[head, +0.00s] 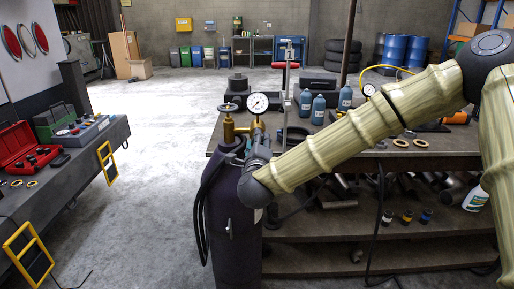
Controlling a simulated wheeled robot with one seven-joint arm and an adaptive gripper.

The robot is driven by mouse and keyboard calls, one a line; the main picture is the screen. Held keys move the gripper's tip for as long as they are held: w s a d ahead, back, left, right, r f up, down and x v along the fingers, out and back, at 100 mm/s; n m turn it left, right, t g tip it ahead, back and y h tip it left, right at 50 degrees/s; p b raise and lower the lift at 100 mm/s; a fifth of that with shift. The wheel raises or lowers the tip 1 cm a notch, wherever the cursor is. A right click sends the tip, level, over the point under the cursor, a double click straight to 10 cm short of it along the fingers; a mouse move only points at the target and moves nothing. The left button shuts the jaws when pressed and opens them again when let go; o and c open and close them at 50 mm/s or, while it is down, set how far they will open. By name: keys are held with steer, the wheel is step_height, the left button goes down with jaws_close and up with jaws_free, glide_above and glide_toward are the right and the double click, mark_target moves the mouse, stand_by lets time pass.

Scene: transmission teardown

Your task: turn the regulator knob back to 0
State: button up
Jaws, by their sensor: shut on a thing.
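A dark purple gas cylinder (233,235) stands upright in front of the workbench. On top of it are a brass valve (229,130) with a dark handwheel (228,108) and a regulator with a round white pressure gauge (258,102). The gauge's reading is too small to make out. My arm reaches in from the right, and my gripper (259,143) is at the regulator, just below the gauge. It is shut on the regulator knob, which is mostly hidden by the gripper, so its setting cannot be read.
The workbench (440,162) behind my arm holds blue bottles (318,109), rings and metal parts. A black hose (200,215) hangs at the cylinder's left side. A left bench (75,165) holds a red case (22,150). The floor between is clear.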

steer(key=n+b, duration=0.1)
steer(key=n, duration=0.3)
steer(key=shift+f, duration=0.1)
steer(key=n, duration=0.3)
steer(key=shift+n, duration=0.3)
steer(key=n, duration=0.3)
steer(key=shift+n+b, duration=0.3)
steer(key=shift+n, duration=0.1)
steer(key=shift+n+y, duration=0.4)
steer(key=shift+n, duration=1.4)
steer(key=o, duration=1)
steer(key=shift+o, duration=0.2)
steer(key=s, duration=1.2)
steer(key=shift+d, duration=0.15)
